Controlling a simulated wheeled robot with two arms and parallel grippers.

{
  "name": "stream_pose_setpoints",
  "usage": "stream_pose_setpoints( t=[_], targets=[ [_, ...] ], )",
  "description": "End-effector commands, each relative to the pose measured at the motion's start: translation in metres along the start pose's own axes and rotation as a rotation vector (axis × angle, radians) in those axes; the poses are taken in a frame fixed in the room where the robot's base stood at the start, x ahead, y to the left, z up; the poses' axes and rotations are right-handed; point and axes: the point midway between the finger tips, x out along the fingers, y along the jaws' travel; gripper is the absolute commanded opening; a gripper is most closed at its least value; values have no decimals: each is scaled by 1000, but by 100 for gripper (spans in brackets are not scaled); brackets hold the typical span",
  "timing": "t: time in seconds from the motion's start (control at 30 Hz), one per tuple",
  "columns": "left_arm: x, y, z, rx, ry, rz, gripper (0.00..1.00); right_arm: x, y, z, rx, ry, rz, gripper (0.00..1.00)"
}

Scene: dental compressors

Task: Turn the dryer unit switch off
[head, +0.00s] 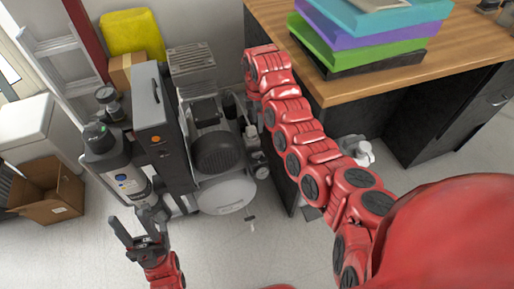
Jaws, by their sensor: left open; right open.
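The compressor assembly stands on the floor left of centre. It has a tall dark grey cabinet (152,105) with a small round orange mark (155,139) on its front; I cannot tell whether this is the dryer switch or its position. A grey cylinder unit with a label (125,180) stands left of the cabinet, and a motor and round tank (227,192) to the right. My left gripper (132,232) is open and empty, in front of the cylinder unit's lower part. My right gripper (252,130) is open, beside the motor's right side, partly hidden by its own arm and hard to make out.
A cardboard box (47,190) and a white cabinet (25,125) are at the left. A ladder (62,62) leans behind. Floor in front is clear.

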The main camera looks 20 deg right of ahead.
Motion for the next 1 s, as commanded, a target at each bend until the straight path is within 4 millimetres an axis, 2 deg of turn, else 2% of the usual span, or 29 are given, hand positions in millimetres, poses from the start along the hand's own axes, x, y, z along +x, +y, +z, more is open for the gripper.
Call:
stream_pose_setpoints(
  t=[0.17,0.6,0.8,1.0],
  targets=[
    [-4,0,1,0,0,0,50,29,-1,-1,0,2,-2,48],
    [-24,1,4,0,0,1,50,135,-1,-1,0,-1,-4,48],
    [-34,2,6,0,0,0,50,163,1,-2,0,0,2,48],
    [-37,2,6,0,0,1,50,171,2,-1,3,1,6,48]
  ],
)
